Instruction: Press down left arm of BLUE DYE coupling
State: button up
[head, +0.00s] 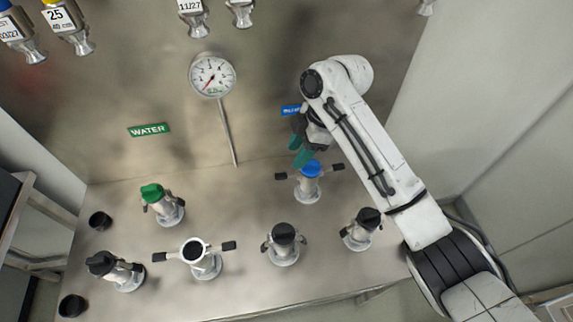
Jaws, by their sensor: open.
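The coupling with the blue top (308,182) stands on the steel surface, right of centre. Its left arm (281,176) sticks out sideways with a dark grip, and its right arm (337,167) sticks out the other way. A blue label (291,110) is on the back panel above, partly hidden by my gripper, so its wording cannot be read in full. My gripper (299,151), with teal fingers, is open just above and slightly left of the blue top. I see nothing held between the fingers. I cannot tell whether a finger touches the coupling.
A green-topped coupling (163,205) stands at left below a WATER label (149,129). A coupling with arms spread (200,259) and black-topped ones (284,243) (362,229) (116,271) stand in front. Loose black caps (100,221) (72,306) lie at left. A gauge (212,76) with a thin stem hangs behind.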

aim_at(283, 175)
jog(key=p+x, duration=0.1)
jog(key=x, duration=0.7)
jog(key=shift+c, duration=0.5)
grip_shut()
